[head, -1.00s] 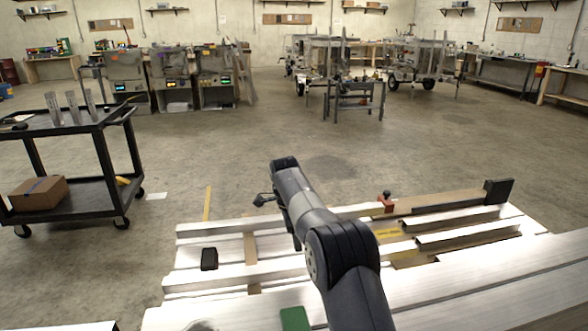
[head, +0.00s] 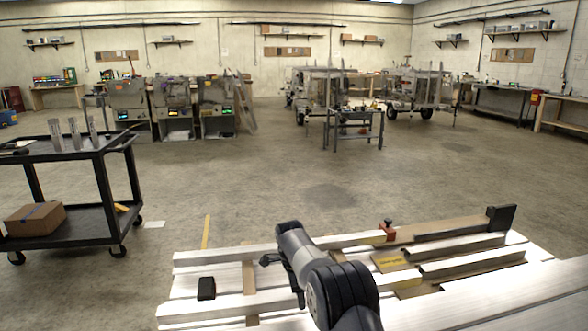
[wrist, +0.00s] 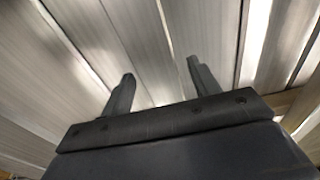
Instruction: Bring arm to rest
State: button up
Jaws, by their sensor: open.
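My gripper (wrist: 160,82) shows in the wrist view with its two dark fingers spread apart and nothing between them. Beyond the fingers are aluminium bars (wrist: 95,40), blurred, with dark gaps between them. In the head view my arm reaches over the aluminium trailer frame (head: 225,285) at the bottom. The arm is folded low there, and the fingers are hidden behind its links.
A black block (head: 206,288) and a red-handled clamp (head: 388,230) sit on the frame. A black post (head: 501,218) stands at its right end. A black cart (head: 70,236) with a cardboard box (head: 35,219) is at left.

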jog(key=shift+r, duration=0.1)
notch_tip(320, 180, up, 13)
jog(key=a+p, duration=0.2)
jog(key=p, duration=0.1)
jog(key=f+b, duration=0.1)
jog(key=f, duration=0.3)
jog(key=d+f+b, duration=0.1)
jog(key=f, duration=0.4)
jog(key=d+f+b, duration=0.1)
jog(key=f, duration=0.4)
notch_tip(320, 180, up, 12)
jog(key=p, duration=0.2)
jog(key=s+d+r+n+p, duration=0.2)
jog(key=s+d+n+p, duration=0.1)
jog(key=s+d+n, duration=0.2)
jog(key=s+d+r+n+t+y+p, duration=0.1)
jog(key=s+d+r+n+p, duration=0.1)
jog(key=s+d+n, duration=0.4)
jog(key=shift+s+d+r+p, duration=0.4)
jog(key=shift+s+d+p, duration=0.15)
jog(key=shift+d, duration=0.3)
jog(key=shift+s, duration=0.1)
